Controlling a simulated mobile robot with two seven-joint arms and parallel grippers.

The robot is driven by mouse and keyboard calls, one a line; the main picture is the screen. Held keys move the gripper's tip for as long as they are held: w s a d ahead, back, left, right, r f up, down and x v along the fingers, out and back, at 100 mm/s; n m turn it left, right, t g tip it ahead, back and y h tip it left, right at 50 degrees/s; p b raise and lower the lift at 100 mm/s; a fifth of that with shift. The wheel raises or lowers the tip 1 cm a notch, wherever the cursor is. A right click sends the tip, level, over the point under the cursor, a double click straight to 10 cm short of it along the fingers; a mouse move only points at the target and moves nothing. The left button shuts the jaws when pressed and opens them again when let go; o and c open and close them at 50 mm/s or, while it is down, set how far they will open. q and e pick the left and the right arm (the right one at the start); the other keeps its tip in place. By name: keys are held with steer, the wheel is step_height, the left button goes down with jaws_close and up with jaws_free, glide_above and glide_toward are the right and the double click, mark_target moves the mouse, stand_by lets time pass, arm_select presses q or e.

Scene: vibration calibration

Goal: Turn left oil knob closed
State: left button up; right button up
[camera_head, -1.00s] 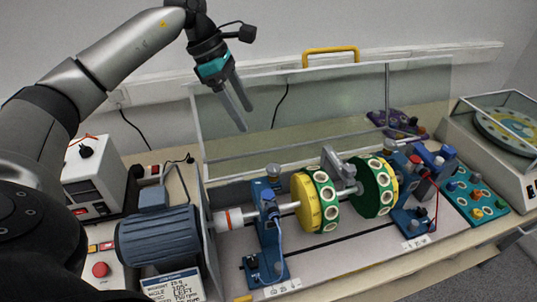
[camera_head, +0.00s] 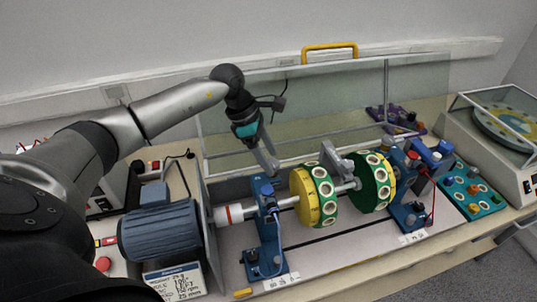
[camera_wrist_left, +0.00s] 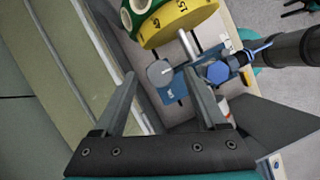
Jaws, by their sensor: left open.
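The left oil knob is a round grey cap (camera_wrist_left: 160,73) on top of the left blue bearing stand (camera_head: 265,235), which also shows in the wrist view (camera_wrist_left: 178,92). In the head view my left gripper hides the knob. My left gripper (camera_head: 268,168) points down at the top of this stand, its fingers apart. In the left wrist view the knob appears between the open fingertips (camera_wrist_left: 162,74), with a gap on both sides; I cannot tell whether the tips are down at its height. My right gripper is not in view.
A yellow and green disc (camera_head: 315,196) is just right of the stand, with a second green disc (camera_head: 372,182) farther along the shaft. The blue-grey motor (camera_head: 160,233) is at left. A clear raised cover (camera_head: 330,105) stands behind the rig.

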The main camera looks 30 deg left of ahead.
arm_select(q)
jaws_close()
stand_by(0.7)
